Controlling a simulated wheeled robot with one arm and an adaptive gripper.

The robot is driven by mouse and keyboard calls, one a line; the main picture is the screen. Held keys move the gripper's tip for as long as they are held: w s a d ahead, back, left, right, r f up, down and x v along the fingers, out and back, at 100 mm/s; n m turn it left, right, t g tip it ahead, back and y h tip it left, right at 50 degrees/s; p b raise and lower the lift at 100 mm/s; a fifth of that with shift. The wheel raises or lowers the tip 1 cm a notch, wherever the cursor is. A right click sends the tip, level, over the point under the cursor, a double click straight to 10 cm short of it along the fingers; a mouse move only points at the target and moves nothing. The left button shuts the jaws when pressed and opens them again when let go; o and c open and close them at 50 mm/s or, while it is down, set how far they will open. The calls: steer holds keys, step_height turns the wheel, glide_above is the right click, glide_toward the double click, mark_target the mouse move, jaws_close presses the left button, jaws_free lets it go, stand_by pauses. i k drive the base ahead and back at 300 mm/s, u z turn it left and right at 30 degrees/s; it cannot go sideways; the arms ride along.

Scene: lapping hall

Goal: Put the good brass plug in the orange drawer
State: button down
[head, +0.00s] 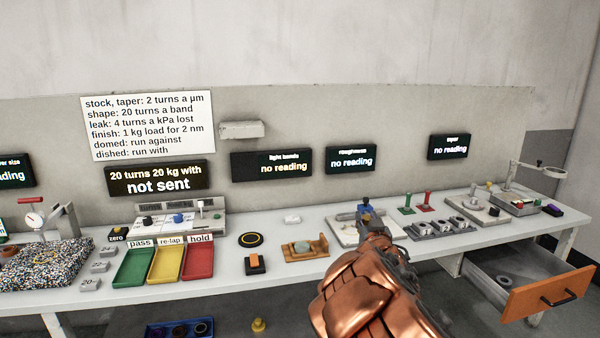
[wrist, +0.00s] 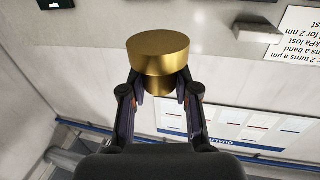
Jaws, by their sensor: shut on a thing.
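In the wrist view my gripper (wrist: 161,90) is shut on a brass plug (wrist: 158,52). The plug has a wide round head over a narrower part between the fingers, and it is held in the air. In the head view my copper-coloured arm reaches towards the bench, and its bulk hides most of the gripper and the plug. The orange drawer (head: 552,293) is at the lower right under the bench. It is pulled open, with a dark handle on its front and small dark ring-like parts inside. I cannot tell from the plug's look whether it is good.
The white bench (head: 215,278) carries a green pass tray (head: 135,267), a yellow re-lap tray (head: 167,264) and a red hold tray (head: 199,261). Several small fixtures crowd its right half. A yellow plug-like piece (head: 258,325) and a blue tray (head: 180,330) are below the bench.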

mark_target(531, 280)
steer(key=i, duration=1.5)
